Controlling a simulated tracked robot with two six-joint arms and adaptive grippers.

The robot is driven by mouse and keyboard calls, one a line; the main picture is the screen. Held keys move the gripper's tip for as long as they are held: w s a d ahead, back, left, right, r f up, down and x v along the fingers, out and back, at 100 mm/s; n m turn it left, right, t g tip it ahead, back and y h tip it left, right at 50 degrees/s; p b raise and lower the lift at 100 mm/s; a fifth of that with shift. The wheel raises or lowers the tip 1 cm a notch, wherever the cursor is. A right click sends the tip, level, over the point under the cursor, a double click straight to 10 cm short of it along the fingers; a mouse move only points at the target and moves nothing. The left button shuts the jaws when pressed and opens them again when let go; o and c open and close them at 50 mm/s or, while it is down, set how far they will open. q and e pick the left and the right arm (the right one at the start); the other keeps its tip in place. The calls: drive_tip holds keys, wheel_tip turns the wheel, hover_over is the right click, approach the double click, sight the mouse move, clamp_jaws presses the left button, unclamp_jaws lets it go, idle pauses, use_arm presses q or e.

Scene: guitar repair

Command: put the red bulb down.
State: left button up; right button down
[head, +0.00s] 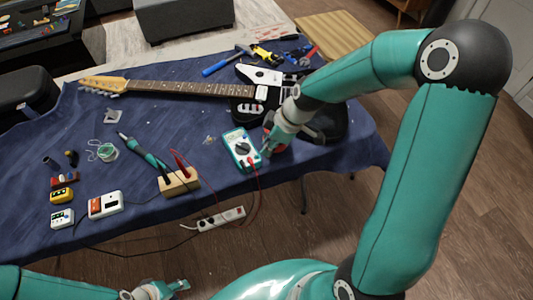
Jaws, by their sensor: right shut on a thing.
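My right gripper (266,151) reaches down over the front right of the blue-covered table, right beside the multimeter (241,149). It is shut on a small red thing, which I take for the red bulb (279,148). The bulb is mostly hidden by the fingers, and I cannot tell whether it touches the cloth. My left gripper (182,286) is low at the bottom of the view, off the table's front edge. It looks empty, but its finger gap is too small to read.
A guitar (180,88) lies across the back, its black body partly behind my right arm. A soldering iron (143,150), a wooden block (179,182) with probes, and small pedals (105,204) stand at front left. Bare blue cloth (185,120) lies mid-table.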

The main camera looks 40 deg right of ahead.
drive_tip(key=shift+f, duration=2.1)
drive_tip(key=shift+f, duration=0.1)
drive_tip(key=c, duration=1.1)
unclamp_jaws()
drive_tip(key=b+v, duration=0.1)
drive_tip(key=v, duration=1.1)
drive_tip(key=shift+s, duration=0.1)
